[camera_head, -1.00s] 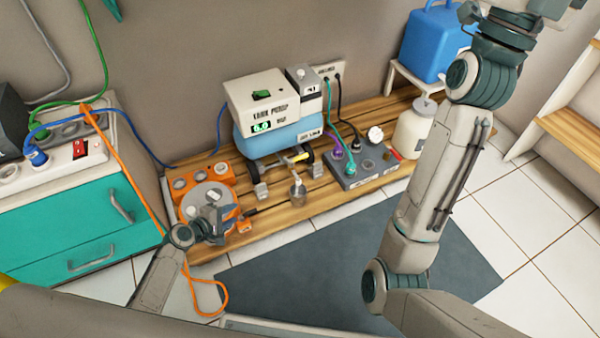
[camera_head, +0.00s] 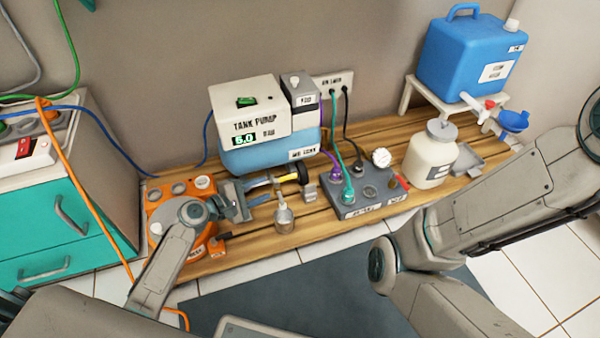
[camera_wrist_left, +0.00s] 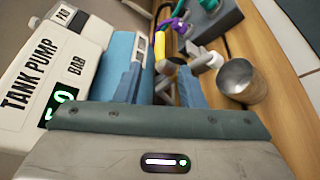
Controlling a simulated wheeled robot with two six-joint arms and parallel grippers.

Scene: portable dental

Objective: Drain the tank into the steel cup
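The blue tank (camera_head: 262,156) sits under the white tank pump (camera_head: 250,118), whose display reads 6.0 bar. The steel cup (camera_head: 284,219) stands upright on the wooden platform in front of the tank; it also shows in the left wrist view (camera_wrist_left: 240,82), right of the fingers, with its mouth open. A yellow-handled drain fitting (camera_head: 259,183) is low at the tank's front, and its yellow part shows in the left wrist view (camera_wrist_left: 160,50). My left gripper (camera_head: 252,194) is open, its fingers pointing at this fitting. Contact cannot be told. My right gripper is out of view.
A grey box with plugs (camera_head: 362,190) stands right of the cup, with a white bottle (camera_head: 431,158) beyond it. An orange unit (camera_head: 160,222) lies under my left wrist. A blue canister (camera_head: 470,58) stands on a white stand. Cables cross the left side.

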